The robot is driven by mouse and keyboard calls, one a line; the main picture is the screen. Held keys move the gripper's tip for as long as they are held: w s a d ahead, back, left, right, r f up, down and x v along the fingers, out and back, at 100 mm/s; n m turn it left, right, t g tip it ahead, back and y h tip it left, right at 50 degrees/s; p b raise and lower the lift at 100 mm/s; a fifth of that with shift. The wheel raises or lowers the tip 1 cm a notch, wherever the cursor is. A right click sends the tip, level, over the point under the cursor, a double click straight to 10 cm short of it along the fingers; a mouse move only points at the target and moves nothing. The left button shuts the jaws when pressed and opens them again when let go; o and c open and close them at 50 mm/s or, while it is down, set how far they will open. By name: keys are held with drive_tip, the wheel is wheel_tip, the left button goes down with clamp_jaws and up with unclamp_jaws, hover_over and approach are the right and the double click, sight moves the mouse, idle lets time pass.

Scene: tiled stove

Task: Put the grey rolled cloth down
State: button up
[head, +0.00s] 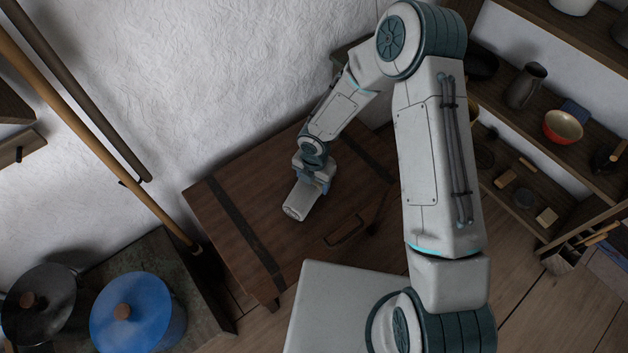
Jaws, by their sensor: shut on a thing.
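The grey rolled cloth (299,203) shows in the head view as a short pale grey roll over the lid of a dark wooden chest (222,215). My gripper (312,184) is shut on its upper end, and the roll points down and left from the jaws. The fingertips are small and partly hidden by the wrist and the cloth. I cannot tell whether the cloth touches the lid or hangs just above it.
The chest lid is clear around the cloth. A blue pot (150,320) and a black pot (35,318) stand at lower left, near two leaning poles (120,160). Shelves at right hold a jug (525,86), a red bowl (563,127) and small items. A white wall rises behind.

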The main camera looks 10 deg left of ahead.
drive_tip(key=shift+f, duration=0.2)
drive_tip(key=o, duration=1.2)
drive_tip(key=shift+o, duration=0.2)
